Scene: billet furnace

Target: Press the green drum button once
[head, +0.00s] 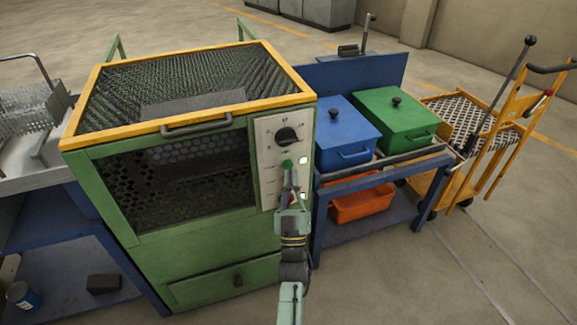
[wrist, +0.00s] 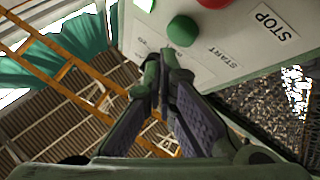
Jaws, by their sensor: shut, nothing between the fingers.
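The green drum button (head: 287,163) is on the pale control panel (head: 264,135) on the front of the green furnace, below a black knob. In the wrist view the round green button (wrist: 182,30) shows near the top, close to the word START. My gripper (head: 290,182) is in front of the panel, just below the button in the head view. In the wrist view its fingertips (wrist: 158,62) are shut together and empty, a little below and left of the button. I cannot tell whether they touch the panel.
A red button (wrist: 213,3) beside a STOP label is near the green one. The black knob (head: 287,136) sits above. Right of the furnace stand a blue bin (head: 345,128), a green bin (head: 392,118) and a yellow trolley (head: 480,135). Open floor lies in front.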

